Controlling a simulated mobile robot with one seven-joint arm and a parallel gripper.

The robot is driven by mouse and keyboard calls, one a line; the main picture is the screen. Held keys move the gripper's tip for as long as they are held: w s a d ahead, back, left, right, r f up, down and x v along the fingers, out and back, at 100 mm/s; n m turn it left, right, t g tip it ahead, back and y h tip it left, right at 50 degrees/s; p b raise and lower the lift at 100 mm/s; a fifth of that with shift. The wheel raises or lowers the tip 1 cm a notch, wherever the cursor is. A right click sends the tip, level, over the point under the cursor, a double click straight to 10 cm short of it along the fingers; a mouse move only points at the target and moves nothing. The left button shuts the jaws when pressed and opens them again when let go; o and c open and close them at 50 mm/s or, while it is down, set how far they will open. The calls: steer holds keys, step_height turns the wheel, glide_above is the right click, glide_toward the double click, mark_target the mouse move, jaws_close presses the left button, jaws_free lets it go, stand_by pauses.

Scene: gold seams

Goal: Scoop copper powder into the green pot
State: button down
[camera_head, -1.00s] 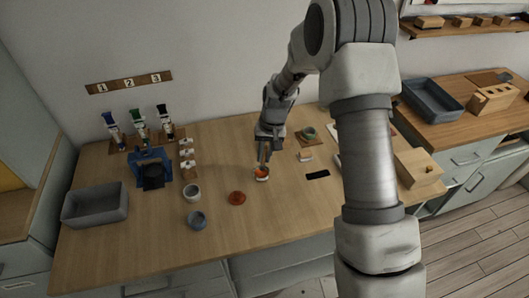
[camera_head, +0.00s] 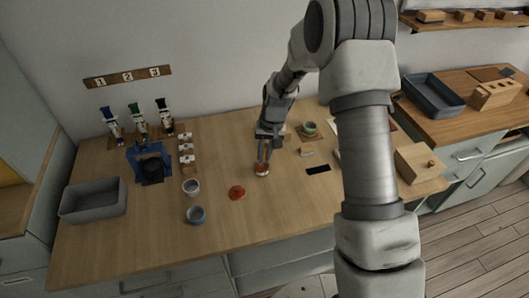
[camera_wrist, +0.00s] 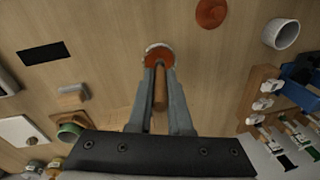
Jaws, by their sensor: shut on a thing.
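My gripper (camera_wrist: 160,92) is shut on the wooden handle (camera_wrist: 160,88) of a slim tool, which shows between the fingers in the wrist view. The tool's far end meets a small white-rimmed jar (camera_head: 262,169) with orange-red copper powder (camera_wrist: 158,57); its tip is hidden there, so I cannot tell whether it holds powder. The gripper is just above the jar in the head view. The green pot (camera_head: 309,127) stands on a small wooden board to the right and behind the jar. It also shows in the wrist view (camera_wrist: 70,129), at lower left.
A flat orange-red disc (camera_head: 236,192) lies left of the jar. A white cup (camera_head: 191,186) and a blue-grey cup (camera_head: 196,214) stand farther left. A black slab (camera_head: 318,169) and a small pale block (camera_head: 307,153) lie to the right. The front tabletop is mostly clear.

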steer(key=shift+f, duration=0.35)
steer(key=shift+r, duration=0.15)
stand_by(0.5)
steer(key=shift+r+p, duration=1.8)
steer(key=shift+r, duration=1.6)
